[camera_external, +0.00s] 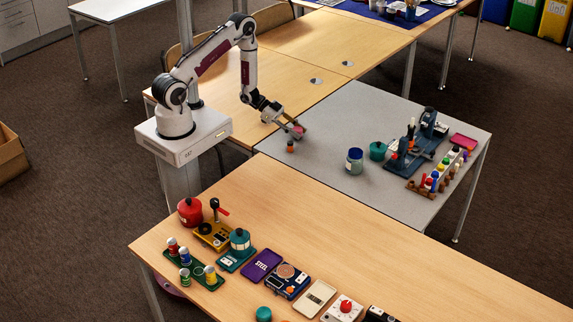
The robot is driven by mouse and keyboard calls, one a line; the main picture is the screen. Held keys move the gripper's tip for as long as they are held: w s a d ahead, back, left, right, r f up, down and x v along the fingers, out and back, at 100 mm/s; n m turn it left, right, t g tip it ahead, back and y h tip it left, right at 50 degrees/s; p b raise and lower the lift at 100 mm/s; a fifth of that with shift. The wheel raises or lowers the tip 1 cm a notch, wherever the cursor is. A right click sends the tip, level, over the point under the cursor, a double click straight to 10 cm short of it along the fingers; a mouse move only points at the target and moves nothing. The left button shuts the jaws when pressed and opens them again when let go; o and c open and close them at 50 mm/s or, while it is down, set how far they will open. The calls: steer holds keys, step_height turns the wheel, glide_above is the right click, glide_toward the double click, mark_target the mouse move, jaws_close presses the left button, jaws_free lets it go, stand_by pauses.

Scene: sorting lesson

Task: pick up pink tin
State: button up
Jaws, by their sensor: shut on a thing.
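My gripper (292,128) is at the left end of the grey table (340,118), low over its top. It is shut on the small pink tin (299,130). Part of the tin is hidden by the fingers. I cannot tell whether the tin still touches the table or hangs just above it. A small orange and dark object (290,147) stands just in front of the gripper, close to it.
A blue can (355,161) and a teal pot (378,151) stand right of the gripper. Farther right are a dark blue apparatus (415,150), a rack of colored pegs (438,172) and a pink tray (463,141). The front wooden table (330,240) holds several devices. The grey table's middle is clear.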

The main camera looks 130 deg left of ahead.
mark_target(296, 132)
steer(key=shift+r, duration=4.75)
